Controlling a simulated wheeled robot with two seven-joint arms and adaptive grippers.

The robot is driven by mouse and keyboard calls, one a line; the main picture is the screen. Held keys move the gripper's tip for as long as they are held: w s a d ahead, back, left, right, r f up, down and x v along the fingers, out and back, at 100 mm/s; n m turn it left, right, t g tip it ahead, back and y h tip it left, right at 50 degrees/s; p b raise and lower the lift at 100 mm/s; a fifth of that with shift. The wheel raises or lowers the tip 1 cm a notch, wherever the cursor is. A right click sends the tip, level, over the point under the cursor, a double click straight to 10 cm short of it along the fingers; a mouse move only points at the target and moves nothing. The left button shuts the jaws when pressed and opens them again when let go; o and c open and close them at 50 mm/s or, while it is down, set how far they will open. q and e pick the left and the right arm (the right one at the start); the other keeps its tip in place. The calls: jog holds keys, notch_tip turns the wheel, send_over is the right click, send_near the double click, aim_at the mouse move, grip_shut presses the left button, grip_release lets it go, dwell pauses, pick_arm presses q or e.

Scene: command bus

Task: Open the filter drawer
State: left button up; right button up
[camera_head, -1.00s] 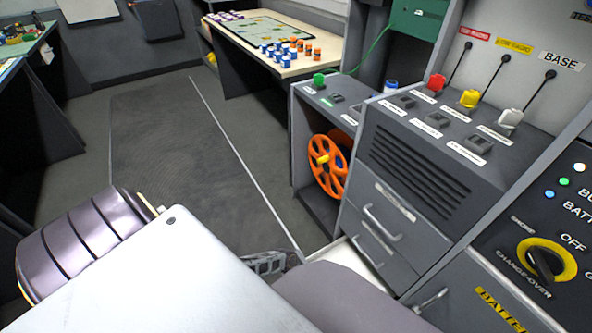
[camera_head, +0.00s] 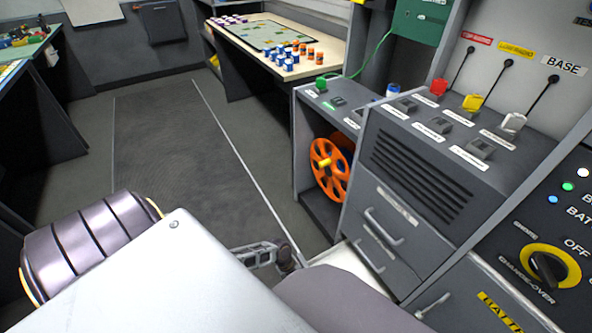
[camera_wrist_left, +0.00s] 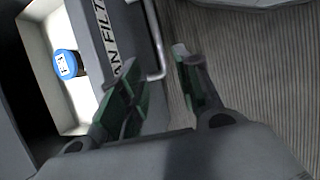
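The filter drawer is pulled out low on the grey cabinet. Its pale interior (camera_head: 345,262) shows in the head view, partly hidden by my arm. In the left wrist view, its grey front (camera_wrist_left: 105,30) carries a label ending in "AN FILT" and a metal bar handle (camera_wrist_left: 158,45). A blue-capped item (camera_wrist_left: 66,64) is inside the white drawer. My left gripper (camera_wrist_left: 155,62) has its fingers apart, with the handle's end appearing between the tips; contact cannot be told. It also shows in the head view (camera_head: 258,254). My right gripper is not in view.
Closed drawers with bar handles (camera_head: 383,228) are above the open one. An orange reel (camera_head: 329,170) sits in an open bay left of them. A change-over switch panel (camera_head: 545,268) is at right. The dark floor mat (camera_head: 180,165) is clear.

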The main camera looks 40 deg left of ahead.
pick_arm(q)
jog(key=shift+v, duration=1.8)
